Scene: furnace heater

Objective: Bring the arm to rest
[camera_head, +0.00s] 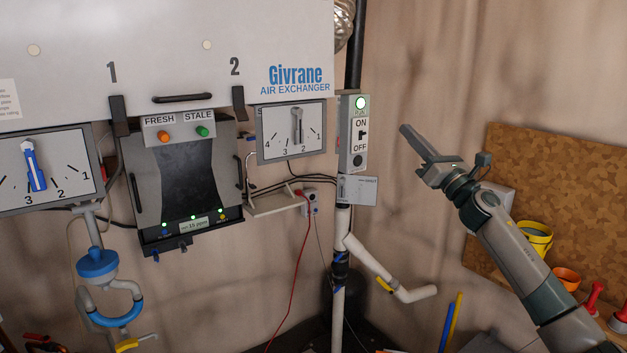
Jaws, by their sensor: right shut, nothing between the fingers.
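My right arm comes in from the lower right, and its gripper (418,143) points up and left in front of the bare wall. The gripper is shut and empty. It is to the right of the grey ON/OFF switch box (344,160) and looks apart from it. A green light shows at the top of that box. My left gripper is not in view.
A Givrane air exchanger (290,78) fills the upper left, with a black filter panel (178,170) and dials (296,132) below it. A white pipe (400,285) juts out at the lower middle. A corkboard (560,170) and a yellow pot (535,238) are at the right.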

